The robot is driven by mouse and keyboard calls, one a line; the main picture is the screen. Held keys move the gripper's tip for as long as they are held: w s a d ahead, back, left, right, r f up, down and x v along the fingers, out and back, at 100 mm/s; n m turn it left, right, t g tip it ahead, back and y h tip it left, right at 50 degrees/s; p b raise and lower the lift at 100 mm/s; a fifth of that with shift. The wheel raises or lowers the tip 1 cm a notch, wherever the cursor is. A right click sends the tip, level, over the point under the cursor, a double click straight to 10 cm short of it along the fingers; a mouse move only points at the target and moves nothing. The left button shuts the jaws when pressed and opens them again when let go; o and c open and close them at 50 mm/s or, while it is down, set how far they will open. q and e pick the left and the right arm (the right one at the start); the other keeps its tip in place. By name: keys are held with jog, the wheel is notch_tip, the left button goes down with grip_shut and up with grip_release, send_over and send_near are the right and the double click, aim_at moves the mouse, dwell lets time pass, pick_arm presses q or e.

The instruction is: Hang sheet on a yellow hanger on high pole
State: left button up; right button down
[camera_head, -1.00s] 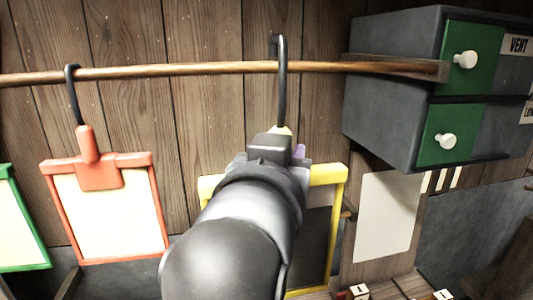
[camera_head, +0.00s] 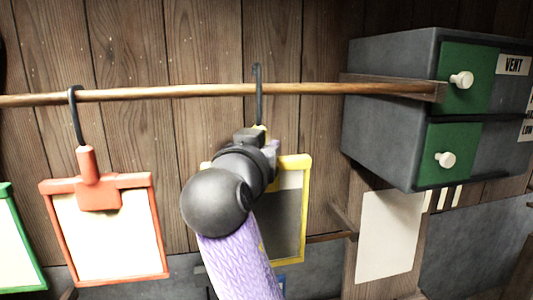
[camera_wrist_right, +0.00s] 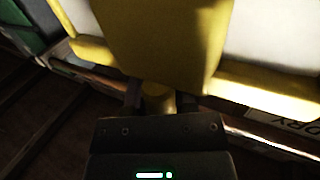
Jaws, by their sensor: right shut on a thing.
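The yellow hanger frame (camera_head: 307,205) shows behind my right arm in the head view, with a sheet inside it that is partly hidden. Its black hook (camera_head: 259,95) stands up at the wooden pole (camera_head: 190,92); I cannot tell whether it rests on the pole or is just in front of it. My right gripper (camera_head: 262,140) is shut on the hanger's yellow neck below the hook, its fingers mostly hidden by the arm. In the right wrist view the neck (camera_wrist_right: 158,100) sits between the fingers, with the yellow clip (camera_wrist_right: 165,40) beyond. My left gripper is out of view.
A red hanger (camera_head: 97,193) with a sheet hangs on the pole at the left, and a green one (camera_head: 22,240) is at the left edge. Dark drawers with green fronts (camera_head: 468,80) stand at the pole's right end. A pale sheet (camera_head: 388,235) is below them.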

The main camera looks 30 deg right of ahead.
jog(key=shift+w+d+f+b, duration=0.15)
jog(key=shift+w+f, duration=0.1)
jog(key=shift+w, duration=0.3)
jog(key=shift+w+d+f+b, duration=0.2)
jog(key=shift+w+f, duration=0.1)
jog(key=shift+w, duration=0.3)
jog(key=shift+w+d+f+b, duration=0.15)
jog(key=shift+w+f, duration=0.1)
jog(key=shift+w, duration=0.3)
jog(key=shift+c, duration=1.7)
grip_release()
